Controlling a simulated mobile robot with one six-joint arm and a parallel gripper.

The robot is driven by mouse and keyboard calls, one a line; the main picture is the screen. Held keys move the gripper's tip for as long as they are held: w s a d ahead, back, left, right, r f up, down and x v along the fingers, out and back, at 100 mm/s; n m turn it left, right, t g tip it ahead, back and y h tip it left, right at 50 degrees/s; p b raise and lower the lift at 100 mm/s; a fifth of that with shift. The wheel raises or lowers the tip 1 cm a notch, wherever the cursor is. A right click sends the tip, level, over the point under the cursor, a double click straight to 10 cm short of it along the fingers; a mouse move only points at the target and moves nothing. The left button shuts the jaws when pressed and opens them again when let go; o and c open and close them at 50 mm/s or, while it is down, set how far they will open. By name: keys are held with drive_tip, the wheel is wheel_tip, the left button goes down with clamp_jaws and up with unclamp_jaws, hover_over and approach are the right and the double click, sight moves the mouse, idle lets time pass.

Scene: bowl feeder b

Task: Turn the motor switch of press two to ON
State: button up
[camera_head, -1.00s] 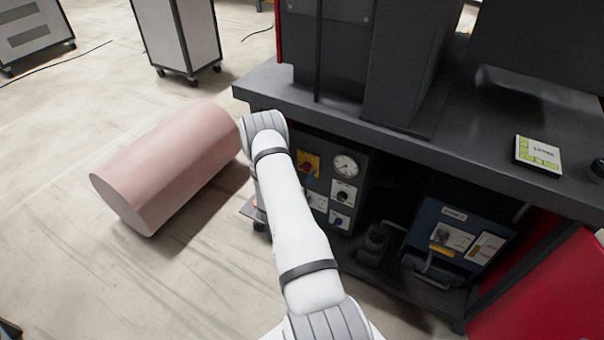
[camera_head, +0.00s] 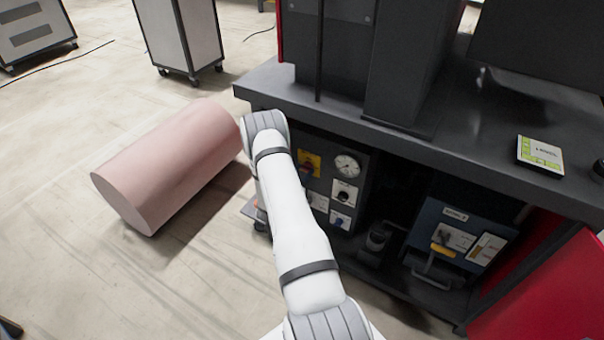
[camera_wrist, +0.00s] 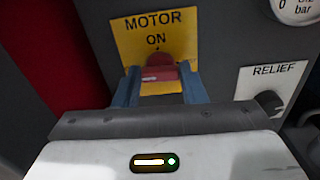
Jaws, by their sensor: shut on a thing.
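The motor switch is a red knob (camera_wrist: 160,68) on a yellow plate (camera_wrist: 183,40) lettered MOTOR and ON. In the wrist view my gripper (camera_wrist: 160,80) has its two blue fingers on either side of the knob, shut on it. In the head view the yellow plate (camera_head: 316,158) is on the dark panel under the bench, beside a round gauge (camera_head: 347,165). My arm hides my gripper there.
A RELIEF knob (camera_wrist: 268,102) is to the right of the switch. A blue box (camera_head: 447,232) with a handle stands on the lower shelf. The bench top (camera_head: 470,130) overhangs the panel. A pink cylinder (camera_head: 165,165) lies on the floor at left.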

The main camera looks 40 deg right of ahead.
drive_tip(key=m+b, duration=0.1)
drive_tip(key=m, duration=0.1)
drive_tip(key=m+b, duration=0.1)
drive_tip(key=m, duration=0.1)
drive_tip(key=shift+s+d+f+m+b, duration=0.1)
drive_tip(key=shift+f+m+b, duration=0.05)
drive_tip(key=shift+m+b, duration=0.2)
drive_tip(key=shift+s+d+m+b, duration=0.1)
drive_tip(key=shift+s+m+b, duration=0.05)
drive_tip(key=shift+m+b, duration=5.15)
drive_tip(key=shift+m+p, duration=0.9)
drive_tip(key=shift+m, duration=0.15)
drive_tip(key=o, duration=1)
